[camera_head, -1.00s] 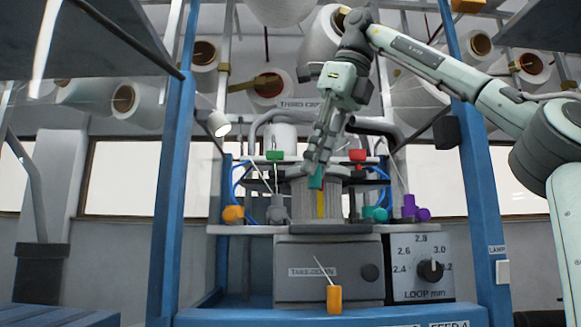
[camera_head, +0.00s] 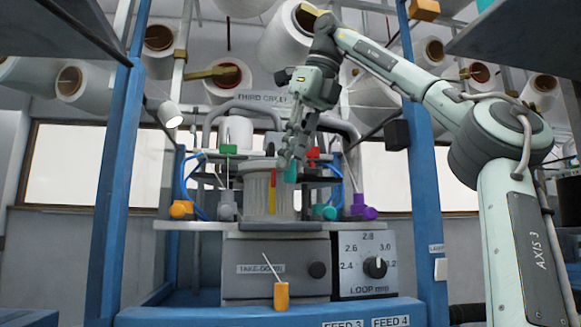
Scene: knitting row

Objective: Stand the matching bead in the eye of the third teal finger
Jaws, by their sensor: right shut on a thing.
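My right gripper (camera_head: 290,160) is shut on a small teal bead (camera_head: 291,174). It holds the bead in front of the upper right part of the grey ribbed cylinder (camera_head: 257,197) on the knitting machine. A teal finger (camera_head: 325,212) stands on the machine's plate, right of the cylinder and below the bead, with clear space between them. Its eye is too small to make out. Other fingers are orange (camera_head: 180,209), grey (camera_head: 227,207) and purple (camera_head: 362,209). My left gripper is out of view.
Green (camera_head: 228,149) and red (camera_head: 313,152) pieces sit above the plate. A yellow and red strip (camera_head: 272,195) marks the cylinder. An orange-handled tool (camera_head: 281,295) stands at the front. Blue posts (camera_head: 425,200) flank the machine, and a lamp (camera_head: 170,115) hangs at left.

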